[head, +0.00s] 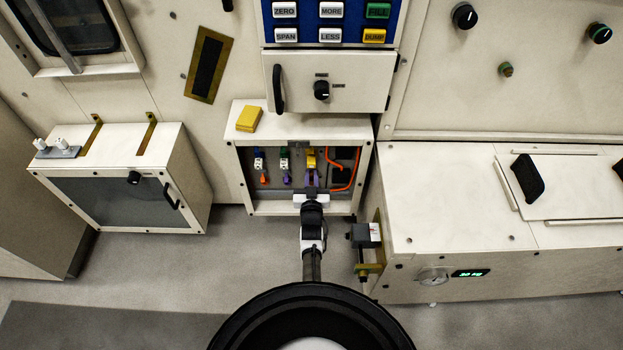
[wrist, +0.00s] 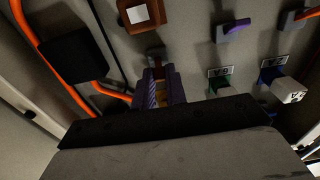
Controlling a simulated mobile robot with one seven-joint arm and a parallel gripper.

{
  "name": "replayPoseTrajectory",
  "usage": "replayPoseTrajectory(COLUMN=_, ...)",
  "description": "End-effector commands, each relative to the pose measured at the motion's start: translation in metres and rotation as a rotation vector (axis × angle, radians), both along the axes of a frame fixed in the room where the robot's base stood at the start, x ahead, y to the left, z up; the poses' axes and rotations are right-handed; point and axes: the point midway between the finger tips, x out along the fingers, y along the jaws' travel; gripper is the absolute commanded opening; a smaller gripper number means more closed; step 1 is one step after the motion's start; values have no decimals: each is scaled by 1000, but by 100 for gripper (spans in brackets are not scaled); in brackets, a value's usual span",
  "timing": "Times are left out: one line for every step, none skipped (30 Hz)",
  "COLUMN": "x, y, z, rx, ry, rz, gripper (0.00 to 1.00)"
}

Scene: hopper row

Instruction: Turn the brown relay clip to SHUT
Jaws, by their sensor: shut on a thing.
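The brown relay clip (wrist: 141,15) shows at the top of the wrist view as a brown block with a pale square on its face. In the head view my gripper (head: 311,180) reaches into the open lower cabinet (head: 232,170), at the right of the clip row, and hides the clip. I cannot read any SHUT mark or the clip's exact angle.
An orange cable (head: 357,165) and a dark box (wrist: 73,53) sit beside the clip. Neighbouring clips have a purple lever (wrist: 235,28) and an orange lever (head: 263,180). The cabinet walls are close around my gripper. A yellow block (head: 249,118) lies on the cabinet top.

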Motion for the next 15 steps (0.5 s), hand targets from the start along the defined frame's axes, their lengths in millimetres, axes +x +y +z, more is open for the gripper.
replayPoseTrajectory(x=0, y=0, z=-6, rx=0, ry=-16, rz=0, gripper=0)
replayPoseTrajectory(x=0, y=0, z=-7, rx=0, ry=-25, rz=0, gripper=0)
replayPoseTrajectory(x=0, y=0, z=-8, rx=0, ry=-38, rz=0, gripper=0)
replayPoseTrajectory(x=0, y=0, z=-9, rx=0, ry=-49, rz=0, gripper=0)
replayPoseTrajectory(x=0, y=0, z=-9, rx=0, ry=-60, rz=0, gripper=0)
replayPoseTrajectory(x=0, y=0, z=-10, rx=0, ry=-74, rz=0, gripper=0)
replayPoseTrajectory(x=0, y=0, z=-10, rx=0, ry=-84, rz=0, gripper=0)
replayPoseTrajectory(x=0, y=0, z=-10, rx=0, ry=-94, rz=0, gripper=0)
replayPoseTrajectory(x=-1, y=0, z=-9, rx=0, ry=-105, rz=0, gripper=0)
replayPoseTrajectory(x=-1, y=0, z=-8, rx=0, ry=-111, rz=0, gripper=0)
replayPoseTrajectory(x=-1, y=0, z=-8, rx=0, ry=-115, rz=1, gripper=0)
replayPoseTrajectory(x=-1, y=0, z=-7, rx=0, ry=-118, rz=1, gripper=0)
replayPoseTrajectory(x=-1, y=0, z=-6, rx=0, ry=-119, rz=1, gripper=0)
replayPoseTrajectory(x=-1, y=0, z=-5, rx=0, ry=-119, rz=1, gripper=0)
replayPoseTrajectory(x=-1, y=0, z=-5, rx=0, ry=-119, rz=1, gripper=0)
